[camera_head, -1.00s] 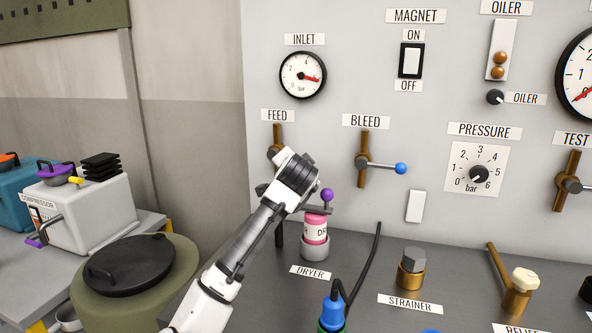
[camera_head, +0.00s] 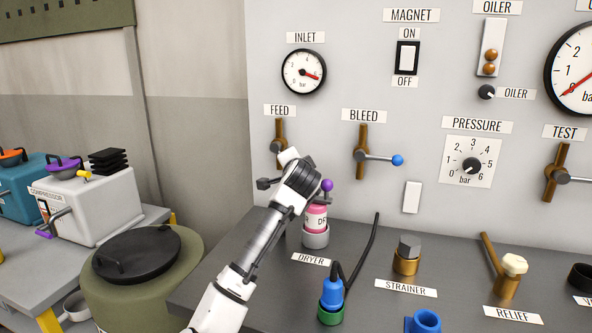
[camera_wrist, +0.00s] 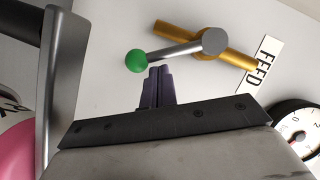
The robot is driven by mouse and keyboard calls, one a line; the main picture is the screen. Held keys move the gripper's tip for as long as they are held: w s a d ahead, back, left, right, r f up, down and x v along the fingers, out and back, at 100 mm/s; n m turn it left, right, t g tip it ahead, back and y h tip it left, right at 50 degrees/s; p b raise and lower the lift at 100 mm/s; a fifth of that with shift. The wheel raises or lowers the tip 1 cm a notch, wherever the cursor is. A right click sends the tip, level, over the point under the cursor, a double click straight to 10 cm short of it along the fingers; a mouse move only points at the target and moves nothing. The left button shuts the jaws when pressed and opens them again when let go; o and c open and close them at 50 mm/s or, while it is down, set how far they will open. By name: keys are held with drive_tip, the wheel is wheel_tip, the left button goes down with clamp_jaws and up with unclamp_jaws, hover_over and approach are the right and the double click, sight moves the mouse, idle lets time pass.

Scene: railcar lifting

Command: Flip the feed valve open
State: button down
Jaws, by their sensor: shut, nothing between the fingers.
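The feed valve (camera_wrist: 213,41) shows in the wrist view as a brass pipe with a grey hub. Its grey lever carries a green ball (camera_wrist: 135,61) and lies at an angle to the pipe, ball toward the left. My gripper (camera_wrist: 159,70) is shut and empty; its dark fingertips appear just below the lever, close to the ball. I cannot tell if they touch. In the head view, the feed valve (camera_head: 279,132) is on the panel's left side under the FEED label (camera_head: 280,110). My arm's end covers its lower part and hides the lever and fingertips.
The pink dryer (camera_head: 316,217) with a purple-ball handle (camera_head: 327,185) stands close to the right of my wrist. The bleed valve (camera_head: 362,150) is to the right, its blue-ball lever pointing right. The inlet gauge (camera_head: 303,72) is above. A lidded green drum (camera_head: 150,290) stands left.

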drive_tip(key=a+b+v, duration=0.1)
drive_tip(key=b+v, duration=0.1)
drive_tip(key=v, duration=1.1)
drive_tip(key=shift+s+d+r+b, duration=0.15)
drive_tip(key=shift+s+d+b, duration=0.1)
drive_tip(key=shift+d+b, duration=0.25)
